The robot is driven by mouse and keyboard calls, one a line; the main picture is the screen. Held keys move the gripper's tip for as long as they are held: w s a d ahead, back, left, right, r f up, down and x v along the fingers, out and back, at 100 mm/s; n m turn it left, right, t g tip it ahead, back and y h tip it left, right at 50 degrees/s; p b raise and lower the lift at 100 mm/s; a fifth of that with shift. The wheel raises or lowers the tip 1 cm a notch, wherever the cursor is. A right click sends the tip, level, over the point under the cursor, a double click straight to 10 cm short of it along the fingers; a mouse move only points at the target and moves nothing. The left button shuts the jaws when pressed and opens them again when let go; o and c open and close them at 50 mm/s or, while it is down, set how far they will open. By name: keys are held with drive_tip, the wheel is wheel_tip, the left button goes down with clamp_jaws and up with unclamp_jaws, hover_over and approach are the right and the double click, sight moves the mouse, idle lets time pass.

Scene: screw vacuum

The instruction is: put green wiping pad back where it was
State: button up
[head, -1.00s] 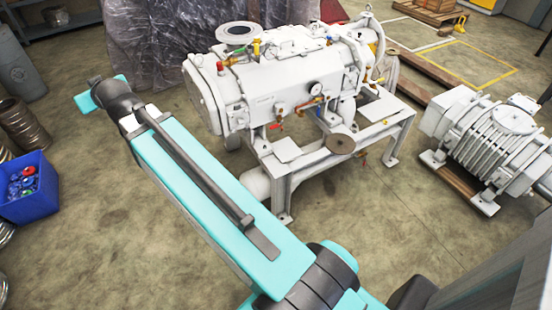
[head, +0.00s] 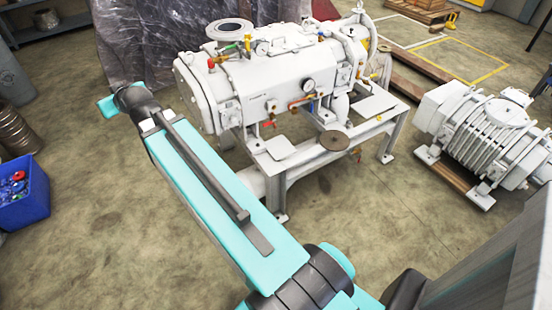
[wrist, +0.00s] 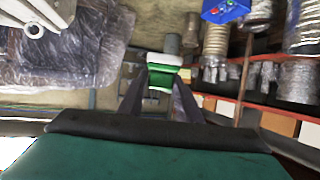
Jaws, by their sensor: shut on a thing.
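The green wiping pad (wrist: 160,78) shows in the wrist view between the fingertips of my gripper (wrist: 161,84). The gripper is shut on it and holds it in the air. The pad looks green with pale parts above and below; its far side is hidden. In the head view my teal arm reaches to the upper left, and neither the gripper nor the pad can be seen there.
A white screw vacuum pump (head: 275,85) on a metal frame stands beyond my arm. A second white machine (head: 490,135) stands at the right. A blue bin (head: 24,205) is at the left; it also shows in the wrist view (wrist: 226,10). Shelves with boxes (wrist: 278,124) show in the wrist view.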

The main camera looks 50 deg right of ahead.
drive_tip(key=s+d+f+b, duration=0.4)
drive_tip(key=d+f, duration=0.5)
drive_tip(key=d, duration=0.1)
drive_tip(key=s+d+f+m+h+b, duration=0.1)
drive_tip(key=s+d+f+b, duration=0.3)
drive_tip(key=d+f, duration=0.5)
drive_tip(key=s+d+f+b, duration=0.3)
drive_tip(key=s+d+f, duration=0.1)
drive_tip(key=d+f, duration=0.55)
drive_tip(key=s+d+f+m+h+b, duration=0.1)
drive_tip(key=s+d+f+b, duration=0.5)
drive_tip(key=s+d+f, duration=0.4)
drive_tip(key=s+d+f+m+h+b, duration=0.1)
drive_tip(key=s+d+f+h+b, duration=0.1)
drive_tip(key=s+d+f+b, duration=0.4)
drive_tip(key=s+d+f, duration=0.4)
drive_tip(key=s, duration=0.6)
drive_tip(key=shift+s+d+g+b, duration=0.2)
drive_tip(key=shift+s+g+b, duration=0.15)
drive_tip(key=shift+g+b, duration=0.05)
drive_tip(key=shift+d+f, duration=0.1)
drive_tip(key=shift+f, duration=0.05)
